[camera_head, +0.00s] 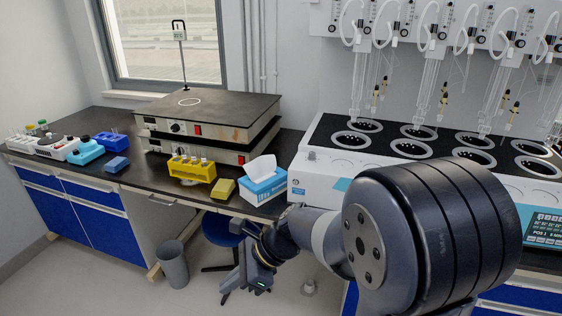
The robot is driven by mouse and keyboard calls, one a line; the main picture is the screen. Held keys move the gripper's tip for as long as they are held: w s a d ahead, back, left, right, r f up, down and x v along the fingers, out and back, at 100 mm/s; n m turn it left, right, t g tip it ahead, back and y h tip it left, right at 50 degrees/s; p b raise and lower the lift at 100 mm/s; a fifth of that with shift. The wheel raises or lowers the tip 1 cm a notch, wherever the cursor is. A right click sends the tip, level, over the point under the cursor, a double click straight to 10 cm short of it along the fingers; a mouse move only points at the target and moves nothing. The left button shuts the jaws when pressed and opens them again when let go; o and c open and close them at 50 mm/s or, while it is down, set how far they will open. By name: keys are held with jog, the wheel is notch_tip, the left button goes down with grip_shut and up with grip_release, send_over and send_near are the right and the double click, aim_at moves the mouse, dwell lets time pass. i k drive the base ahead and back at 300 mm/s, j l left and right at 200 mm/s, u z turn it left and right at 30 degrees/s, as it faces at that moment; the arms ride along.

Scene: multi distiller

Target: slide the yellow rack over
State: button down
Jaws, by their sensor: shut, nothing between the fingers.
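The yellow rack (192,170) stands upright on the dark bench top in front of the hotplate stack. It holds several clear tubes in its top. My gripper (240,285) hangs below the bench's front edge, right of the rack and lower in the picture. It is apart from the rack and holds nothing. Its fingertips are small and partly hidden by the arm's end, and they appear shut. My arm fills the right foreground and hides part of the distiller.
A yellow sponge (222,188) and a blue tissue box (263,183) stand right of the rack. Behind it are stacked hotplates (205,125). A blue sponge (117,165) and blue rack (110,143) lie left, with clear bench between. The distiller (322,177) stands right. A bin (172,265) is below.

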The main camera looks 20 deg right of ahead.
aim_at(210, 171)
jog(key=i+j+z, duration=0.45)
jog(key=i, duration=0.15)
jog(key=i+j+z, duration=0.5)
jog(key=i+j, duration=0.35)
